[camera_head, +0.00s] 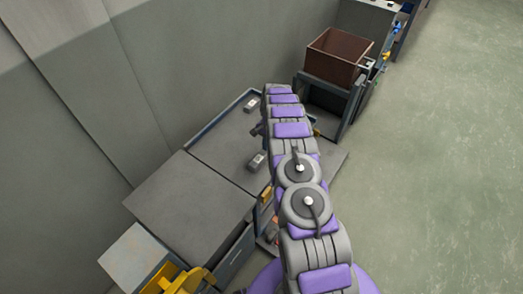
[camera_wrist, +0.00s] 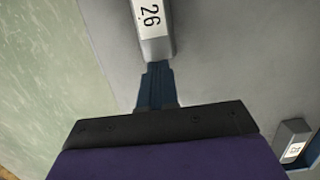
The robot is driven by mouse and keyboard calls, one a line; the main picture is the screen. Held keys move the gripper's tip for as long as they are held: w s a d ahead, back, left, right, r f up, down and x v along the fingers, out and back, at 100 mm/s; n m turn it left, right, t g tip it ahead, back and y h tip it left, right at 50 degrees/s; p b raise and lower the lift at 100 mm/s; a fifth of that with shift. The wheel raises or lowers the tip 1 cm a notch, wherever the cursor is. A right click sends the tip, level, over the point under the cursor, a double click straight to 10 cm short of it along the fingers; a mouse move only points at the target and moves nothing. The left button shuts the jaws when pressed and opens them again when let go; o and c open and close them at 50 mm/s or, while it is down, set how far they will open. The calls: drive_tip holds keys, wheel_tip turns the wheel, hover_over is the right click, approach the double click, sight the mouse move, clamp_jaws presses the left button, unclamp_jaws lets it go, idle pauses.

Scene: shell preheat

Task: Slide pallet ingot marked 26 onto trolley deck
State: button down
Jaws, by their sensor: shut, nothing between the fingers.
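The ingot marked 26 (camera_wrist: 152,42) is a grey block with a white label, at the top of the wrist view. In the head view it appears to be the nearer block (camera_head: 257,161), on a blue-rimmed grey surface (camera_head: 222,145). My gripper (camera_wrist: 157,68) is shut and empty. Its tips are at the end of this ingot; I cannot tell whether they touch. In the head view my gripper (camera_head: 257,129) is partly hidden by my arm, on the ingot's far side. A plain grey deck (camera_head: 190,195), apparently the trolley's, adjoins the surface on the near side.
A second ingot (camera_head: 252,105) lies farther back; it also shows in the wrist view (camera_wrist: 294,141), its label unclear. A brown bin (camera_head: 337,57) stands on a frame at the back right. Yellow parts (camera_head: 180,281) stand at the near left. A wall runs along the left; floor is open at right.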

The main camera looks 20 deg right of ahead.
drive_tip(key=shift+w+d+f, duration=0.15)
drive_tip(key=shift+w+d, duration=0.3)
drive_tip(key=shift+d, duration=0.15)
drive_tip(key=shift+w+d+b, duration=0.55)
drive_tip(key=shift+b, duration=0.3)
drive_tip(key=shift+w+d+b, duration=0.25)
drive_tip(key=shift+d+b, duration=0.15)
drive_tip(key=shift+d, duration=0.2)
drive_tip(key=shift+r, duration=0.25)
